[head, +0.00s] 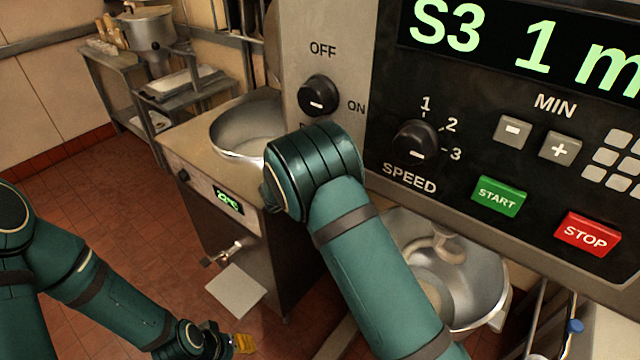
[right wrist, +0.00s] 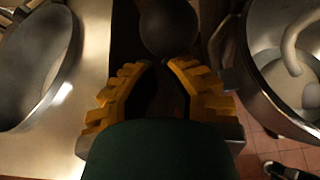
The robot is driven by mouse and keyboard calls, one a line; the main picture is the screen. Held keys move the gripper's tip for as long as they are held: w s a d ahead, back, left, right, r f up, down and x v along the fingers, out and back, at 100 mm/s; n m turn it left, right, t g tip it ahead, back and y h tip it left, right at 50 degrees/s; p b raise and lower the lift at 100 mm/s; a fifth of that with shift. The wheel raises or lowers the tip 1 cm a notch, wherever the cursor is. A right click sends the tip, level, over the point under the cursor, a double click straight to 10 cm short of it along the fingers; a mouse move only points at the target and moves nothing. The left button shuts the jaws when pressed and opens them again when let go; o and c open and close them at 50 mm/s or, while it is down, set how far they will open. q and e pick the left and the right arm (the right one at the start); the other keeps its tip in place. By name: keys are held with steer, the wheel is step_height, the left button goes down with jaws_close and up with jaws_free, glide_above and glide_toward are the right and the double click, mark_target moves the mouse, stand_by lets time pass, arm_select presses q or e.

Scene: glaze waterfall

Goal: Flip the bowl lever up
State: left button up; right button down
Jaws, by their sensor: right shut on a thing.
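The bowl lever shows in the right wrist view as a dark round knob (right wrist: 168,27) just beyond my fingertips. My right gripper (right wrist: 167,65) has its yellow fingers closed in on the lever at the knob; the exact contact is dark and hard to see. In the head view my teal right arm hides this gripper and the lever. The mixer bowl (head: 490,273) with a pale hook hangs under the control panel; it also shows at the right of the wrist view (right wrist: 258,75). My left gripper (head: 243,343) is low at the bottom edge, its fingers mostly cut off.
The mixer panel (head: 460,180) fills the upper right, with dials, a green START and a red STOP button. A counter machine with a steel bowl (head: 225,150) stands left of my right arm. A rack with a pot (head: 148,30) is at the back left. Tiled floor is clear at left.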

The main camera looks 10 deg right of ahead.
step_height(320, 180, down, 4)
steer(key=s+a+r+b, duration=0.1)
steer(key=a+b, duration=0.1)
steer(key=b, duration=0.1)
arm_select(q)
steer(key=shift+s+a+f+p, duration=0.1)
steer(key=shift+s+f+p, duration=0.15)
steer(key=shift+f, duration=0.35)
steer(key=shift+s+a+f+p, duration=0.1)
steer(key=shift+f+p, duration=0.15)
steer(key=shift+f, duration=0.35)
arm_select(e)
steer(key=s+a+r, duration=0.3)
steer(key=a+r, duration=0.1)
steer(key=r, duration=0.4)
steer(key=shift+s+r, duration=0.35)
